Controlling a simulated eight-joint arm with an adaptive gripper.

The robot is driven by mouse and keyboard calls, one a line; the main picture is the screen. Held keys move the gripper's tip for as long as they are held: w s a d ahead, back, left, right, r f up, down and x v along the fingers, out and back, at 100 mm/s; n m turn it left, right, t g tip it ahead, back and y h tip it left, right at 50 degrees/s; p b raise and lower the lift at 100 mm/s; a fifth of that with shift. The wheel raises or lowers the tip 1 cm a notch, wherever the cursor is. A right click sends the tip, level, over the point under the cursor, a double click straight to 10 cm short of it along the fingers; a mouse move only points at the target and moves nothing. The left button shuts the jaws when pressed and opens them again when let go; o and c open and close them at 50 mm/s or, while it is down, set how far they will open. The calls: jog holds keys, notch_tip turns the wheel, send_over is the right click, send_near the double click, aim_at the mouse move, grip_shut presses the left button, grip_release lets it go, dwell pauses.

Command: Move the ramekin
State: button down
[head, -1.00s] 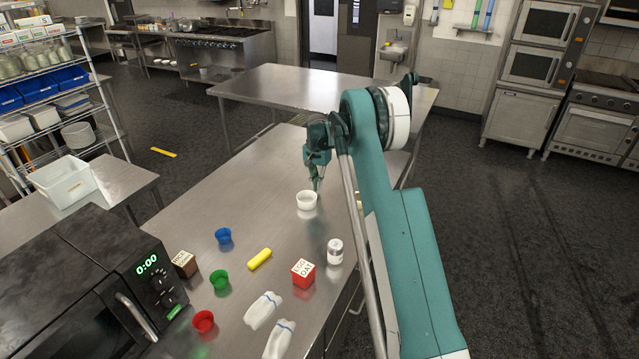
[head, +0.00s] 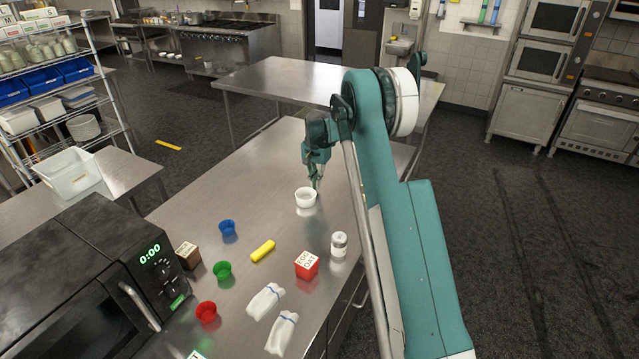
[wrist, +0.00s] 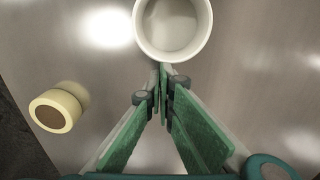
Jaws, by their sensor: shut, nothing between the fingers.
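The ramekin (head: 306,198) is a small white round cup, standing upright on the steel table toward its far part. In the wrist view the ramekin (wrist: 172,28) is at the top, empty, and partly cut off by the frame edge. My gripper (head: 316,186) is low beside the ramekin, at its right rear side in the head view. In the wrist view my gripper (wrist: 164,70) has its fingertips together, just at the near rim of the ramekin. Nothing shows between the fingers. I cannot tell whether the tips touch the ramekin.
A microwave (head: 95,285) stands left.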

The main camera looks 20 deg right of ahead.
jog(key=s+a+b, duration=0.3)
jog(key=s+a, duration=0.8)
jog(key=shift+s+a+b, duration=0.35)
jog(key=shift+w+d, duration=0.1)
jog(key=shift+d, duration=0.05)
jog(key=shift+w+d, duration=0.35)
jog(key=shift+w, duration=0.05)
jog(key=shift+w+d+b, duration=0.35)
jog(key=shift+w+d, duration=0.65)
notch_tip(320, 180, up, 10)
jog(key=shift+p, duration=0.4)
jog(key=shift+s, duration=0.1)
jog(key=shift+r, duration=0.15)
